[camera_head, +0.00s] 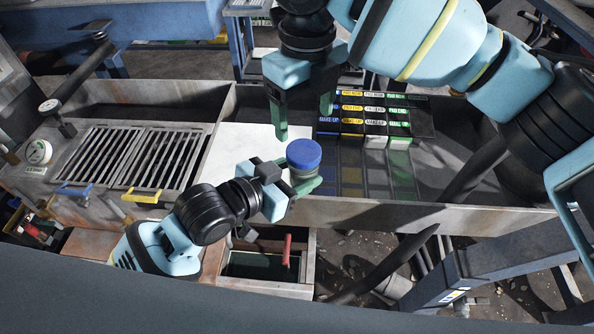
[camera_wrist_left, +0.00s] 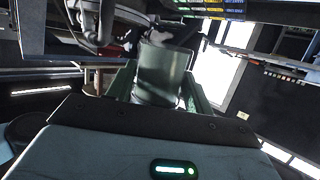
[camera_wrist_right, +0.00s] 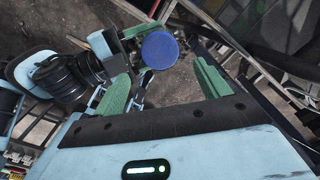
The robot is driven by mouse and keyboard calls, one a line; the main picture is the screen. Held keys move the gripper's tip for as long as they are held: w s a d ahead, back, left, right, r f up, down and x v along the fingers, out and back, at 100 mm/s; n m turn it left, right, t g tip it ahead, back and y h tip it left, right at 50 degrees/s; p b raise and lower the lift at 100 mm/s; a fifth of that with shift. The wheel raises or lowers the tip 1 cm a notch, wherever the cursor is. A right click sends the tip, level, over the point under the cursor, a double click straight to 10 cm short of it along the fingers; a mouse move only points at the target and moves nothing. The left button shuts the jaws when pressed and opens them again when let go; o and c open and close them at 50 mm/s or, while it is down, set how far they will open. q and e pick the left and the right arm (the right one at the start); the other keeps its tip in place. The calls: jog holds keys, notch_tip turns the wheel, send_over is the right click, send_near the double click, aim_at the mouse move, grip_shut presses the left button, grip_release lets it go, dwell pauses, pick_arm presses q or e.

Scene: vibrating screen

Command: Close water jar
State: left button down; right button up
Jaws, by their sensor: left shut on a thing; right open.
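The water jar (camera_head: 304,172) is held upright over the table, with its blue lid (camera_head: 304,152) resting on top. I cannot tell whether the lid is tightened. My left gripper (camera_head: 296,186) is shut around the jar's body, and the clear greyish jar (camera_wrist_left: 162,72) stands between its green fingers in the left wrist view. My right gripper (camera_head: 304,122) is open and points down just above and behind the lid. In the right wrist view the round blue lid (camera_wrist_right: 160,50) shows between its spread fingers, apart from them.
A white sheet (camera_head: 238,160) lies in the metal tray behind the jar. A rack of coloured label blocks (camera_head: 376,118) stands to the right. Slotted grates (camera_head: 135,155) are at the left. A box with a red handle (camera_head: 287,250) lies below the tray's front wall.

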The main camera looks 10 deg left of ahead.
aim_at(304, 150)
jog(key=shift+f, duration=4)
